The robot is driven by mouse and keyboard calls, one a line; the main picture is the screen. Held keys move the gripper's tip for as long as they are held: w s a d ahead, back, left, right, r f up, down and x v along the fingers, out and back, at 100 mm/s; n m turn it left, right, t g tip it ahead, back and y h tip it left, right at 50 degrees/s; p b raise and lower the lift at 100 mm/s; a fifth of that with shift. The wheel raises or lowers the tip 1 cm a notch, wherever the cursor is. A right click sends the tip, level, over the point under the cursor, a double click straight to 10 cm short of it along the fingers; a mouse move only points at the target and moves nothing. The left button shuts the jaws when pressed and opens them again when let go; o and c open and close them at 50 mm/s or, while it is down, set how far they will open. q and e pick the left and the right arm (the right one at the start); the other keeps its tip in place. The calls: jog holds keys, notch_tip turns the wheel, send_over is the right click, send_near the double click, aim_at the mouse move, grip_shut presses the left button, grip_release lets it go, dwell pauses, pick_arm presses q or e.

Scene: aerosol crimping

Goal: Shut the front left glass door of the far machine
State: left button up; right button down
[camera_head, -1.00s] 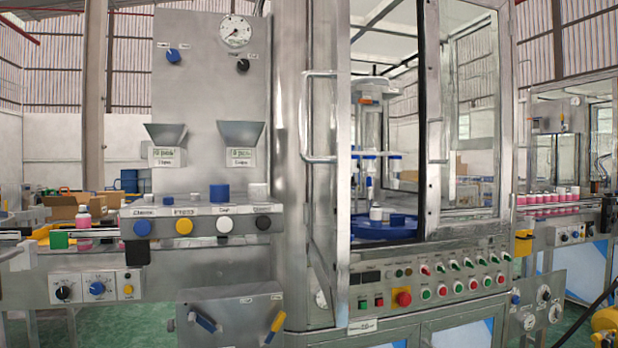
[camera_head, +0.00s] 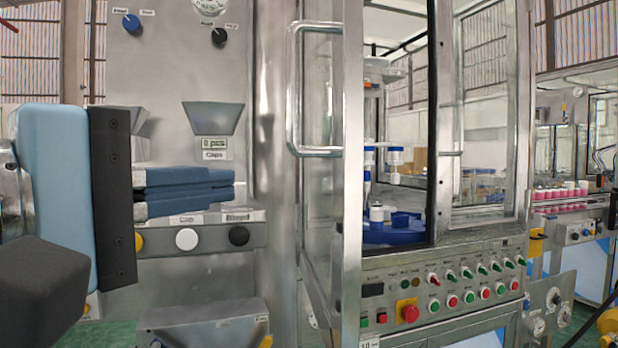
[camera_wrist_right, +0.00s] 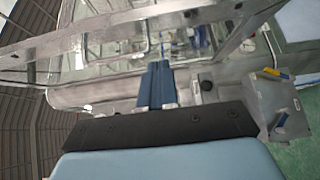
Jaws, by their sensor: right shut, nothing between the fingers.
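The front left glass door (camera_head: 352,150) of the machine stands open, swung out toward me, in the head view. Its bar handle (camera_head: 296,90) is on the left side of the door. My right gripper (camera_head: 233,191) comes in at the left with blue fingers pointing right. It is shut and empty, left of the door and handle and apart from them in the picture. In the right wrist view the closed fingers (camera_wrist_right: 158,66) point toward the metal-framed glass, with a frame bar (camera_wrist_right: 120,35) crossing above them. My left gripper is not in view.
A grey dispenser panel with a hopper (camera_head: 213,118) and round knobs stands behind my right gripper. A control panel (camera_head: 450,285) with several buttons lies below the door opening. Inside is a blue turntable (camera_head: 395,228). The right sliding glass panel (camera_head: 485,110) is beside the opening.

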send_near(339, 177)
jog(key=w+a, duration=0.1)
jog(key=w, duration=0.2)
jog(key=d, duration=0.1)
jog(key=w+d+b, duration=0.1)
jog(key=d, duration=0.1)
jog(key=shift+w+d, duration=0.15)
jog(key=shift+d, duration=0.05)
jog(key=shift+w+d+b, duration=0.1)
jog(key=shift+d+b, duration=0.2)
jog(key=shift+d, duration=0.2)
